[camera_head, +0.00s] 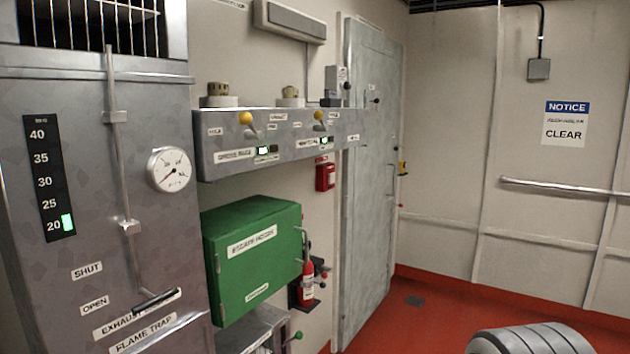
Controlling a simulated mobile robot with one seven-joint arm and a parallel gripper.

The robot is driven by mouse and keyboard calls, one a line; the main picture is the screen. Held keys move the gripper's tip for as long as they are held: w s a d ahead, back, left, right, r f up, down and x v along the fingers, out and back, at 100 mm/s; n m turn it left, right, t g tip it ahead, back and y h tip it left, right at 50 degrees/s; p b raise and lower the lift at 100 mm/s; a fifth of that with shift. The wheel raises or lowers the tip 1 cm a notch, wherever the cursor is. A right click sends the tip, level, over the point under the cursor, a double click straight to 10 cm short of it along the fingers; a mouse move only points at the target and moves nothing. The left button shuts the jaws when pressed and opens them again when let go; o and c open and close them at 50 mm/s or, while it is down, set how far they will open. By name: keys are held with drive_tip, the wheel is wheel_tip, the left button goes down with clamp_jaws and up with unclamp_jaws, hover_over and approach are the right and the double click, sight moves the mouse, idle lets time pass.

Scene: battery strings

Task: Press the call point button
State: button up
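A small red box (326,177), which looks like the call point, is fixed to the wall below the right part of a grey control panel and left of a grey door. It is small in the picture, and I cannot make out its button or whether it is pressed. A grey ribbed rounded part at the bottom right edge appears to be part of my arm, well apart from the red box. My gripper's fingers are not in view.
A grey cabinet (90,150) with a lever and gauge stands at left. The control panel (285,135) and green escape hood box (252,258) jut from the wall. A red extinguisher (306,282) hangs beside a closed grey door (370,180). Red floor (425,325) before the door looks clear.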

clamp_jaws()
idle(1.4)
